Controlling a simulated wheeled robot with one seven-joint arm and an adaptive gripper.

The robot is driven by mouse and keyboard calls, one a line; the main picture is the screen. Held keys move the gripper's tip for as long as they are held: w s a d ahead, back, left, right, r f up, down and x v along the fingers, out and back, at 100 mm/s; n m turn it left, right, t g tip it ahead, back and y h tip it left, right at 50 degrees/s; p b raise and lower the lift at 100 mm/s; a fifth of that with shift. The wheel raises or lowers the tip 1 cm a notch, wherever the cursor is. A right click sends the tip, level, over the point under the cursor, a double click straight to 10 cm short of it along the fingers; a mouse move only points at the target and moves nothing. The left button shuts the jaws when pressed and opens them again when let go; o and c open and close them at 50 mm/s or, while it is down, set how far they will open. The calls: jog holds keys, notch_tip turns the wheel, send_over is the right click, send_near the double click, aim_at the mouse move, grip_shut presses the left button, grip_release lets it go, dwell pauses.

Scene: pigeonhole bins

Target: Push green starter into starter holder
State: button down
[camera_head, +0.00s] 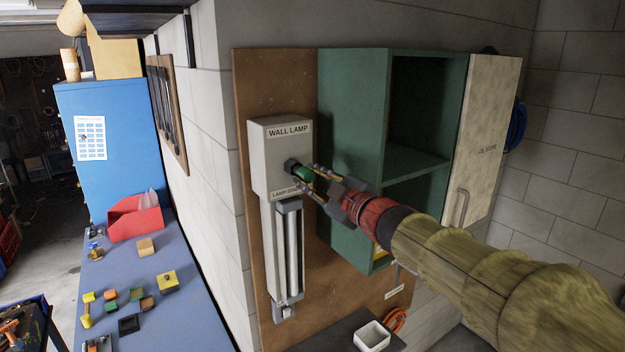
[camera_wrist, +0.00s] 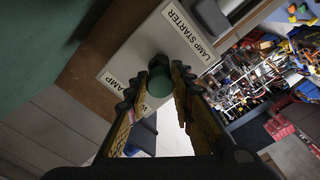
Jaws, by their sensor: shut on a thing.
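The green starter (camera_head: 302,174) is a short green cylinder held between the fingertips of my gripper (camera_head: 312,182). It also shows in the wrist view (camera_wrist: 159,82), with a finger on each side. The starter holder (camera_head: 290,165) is a dark round socket on the front of the grey wall lamp housing (camera_head: 265,150). In the wrist view the dark holder (camera_wrist: 158,60) lies directly behind the starter. The starter's far end is at the holder's mouth; I cannot tell how deep it sits.
The lamp tube (camera_head: 292,250) hangs below the housing on a brown board (camera_head: 275,90). A green open cabinet (camera_head: 345,110) stands close on the right, near my arm. A blue bench (camera_head: 190,290) with several small blocks is at left.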

jog(key=shift+x, duration=1.2)
jog(key=c, duration=1.5)
grip_release()
jog(key=shift+o, duration=0.2)
jog(key=shift+w, duration=0.1)
jog(key=shift+v, duration=2.6)
jog(key=shift+a, duration=0.1)
